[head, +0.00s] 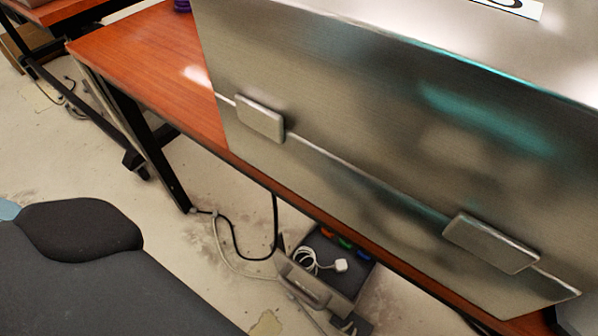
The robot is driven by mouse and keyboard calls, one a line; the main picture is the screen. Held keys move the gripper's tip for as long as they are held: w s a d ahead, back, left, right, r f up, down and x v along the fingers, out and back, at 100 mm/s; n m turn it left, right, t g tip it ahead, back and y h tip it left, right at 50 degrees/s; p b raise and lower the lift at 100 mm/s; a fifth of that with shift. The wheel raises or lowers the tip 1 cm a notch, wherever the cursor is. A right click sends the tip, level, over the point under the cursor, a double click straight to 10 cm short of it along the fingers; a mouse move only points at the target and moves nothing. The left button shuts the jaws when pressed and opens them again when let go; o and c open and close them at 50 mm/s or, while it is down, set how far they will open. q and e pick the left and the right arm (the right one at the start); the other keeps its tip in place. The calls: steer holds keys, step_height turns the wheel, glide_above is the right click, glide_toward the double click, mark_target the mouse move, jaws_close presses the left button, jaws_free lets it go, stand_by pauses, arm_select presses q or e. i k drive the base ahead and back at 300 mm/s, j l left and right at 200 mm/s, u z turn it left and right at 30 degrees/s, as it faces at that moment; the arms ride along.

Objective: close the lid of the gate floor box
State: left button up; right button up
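A small grey box (350,279) on the floor, below the table edge, looks like the gate floor box. It is open at the top. I cannot tell whether this panel is the lid or a wall. Neither of my grippers is in view.
A large silver metal case (370,130) with two latches stands on the orange-brown table (150,75) above the floor box. Black table legs (150,150) and loose cables (235,250) are near it.

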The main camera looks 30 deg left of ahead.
mark_target(326, 297)
steer(key=k+l+u, duration=0.15)
steer(key=l+u, duration=0.3)
steer(key=k+l+u, duration=0.2)
steer(key=u, duration=0.25)
steer(key=l+u, duration=0.2)
steer(key=i+l, duration=0.05)
steer(key=l, duration=0.05)
